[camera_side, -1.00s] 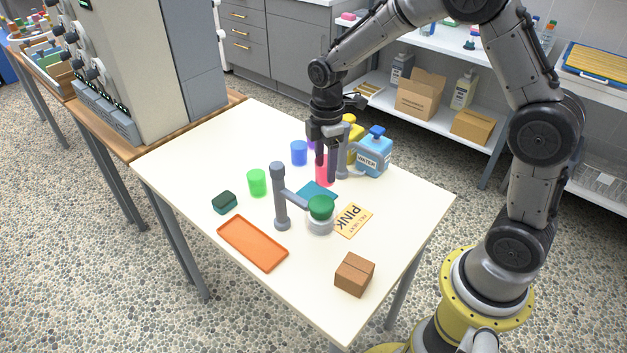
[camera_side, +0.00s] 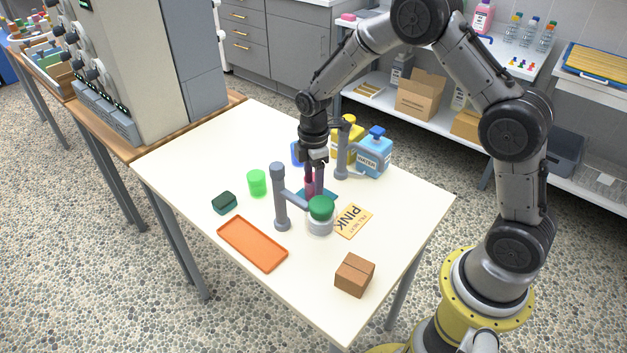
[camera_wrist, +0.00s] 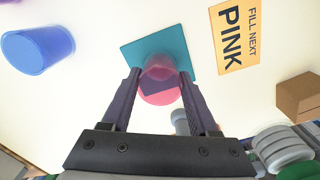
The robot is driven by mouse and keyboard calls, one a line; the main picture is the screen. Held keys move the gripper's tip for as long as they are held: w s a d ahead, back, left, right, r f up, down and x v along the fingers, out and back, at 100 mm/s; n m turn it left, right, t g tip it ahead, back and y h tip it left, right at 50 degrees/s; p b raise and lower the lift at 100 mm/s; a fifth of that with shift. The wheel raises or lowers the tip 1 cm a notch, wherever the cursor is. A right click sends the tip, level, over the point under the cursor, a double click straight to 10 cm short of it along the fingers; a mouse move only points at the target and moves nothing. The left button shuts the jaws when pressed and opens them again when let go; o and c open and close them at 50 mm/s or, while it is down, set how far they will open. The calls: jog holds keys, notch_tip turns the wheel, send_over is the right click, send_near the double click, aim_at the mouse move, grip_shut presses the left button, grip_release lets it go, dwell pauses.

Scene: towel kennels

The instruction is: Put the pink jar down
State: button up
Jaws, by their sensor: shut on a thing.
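The pink jar (camera_wrist: 160,88) is translucent and sits between the two fingers of my gripper (camera_wrist: 160,78) in the wrist view. My gripper is shut on it. The jar is over the teal square mat (camera_wrist: 139,54); I cannot tell whether its base touches the mat. In the side view my gripper (camera_side: 314,187) points straight down over the teal mat (camera_side: 332,194), and its fingers hide most of the jar.
A grey post with a side arm (camera_side: 279,200) and a green-topped grey pot (camera_side: 320,217) stand close in front. A "FILL NEXT PINK" card (camera_side: 351,222) lies right of the mat. A blue cup (camera_wrist: 38,52) and green cup (camera_side: 257,183) stand nearby. An orange tray (camera_side: 252,243) lies at the front.

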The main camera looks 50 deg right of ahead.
jog(key=shift+f, duration=0.15)
jog(key=o, duration=1.3)
notch_tip(320, 180, up, 12)
jog(key=s+a+r+m+t, duration=0.1)
jog(key=s+r+m+t, duration=0.2)
jog(key=s+r+m, duration=0.6)
jog(key=s+m+t, duration=0.1)
jog(key=s, duration=0.5)
jog(key=s+r+m, duration=0.1)
jog(key=s, duration=0.5)
jog(key=s+a+r+m+t, duration=0.1)
jog(key=s, duration=0.5)
jog(key=shift+r+m+t, duration=0.1)
jog(key=shift+m+t, duration=0.2)
jog(key=shift+m, duration=0.1)
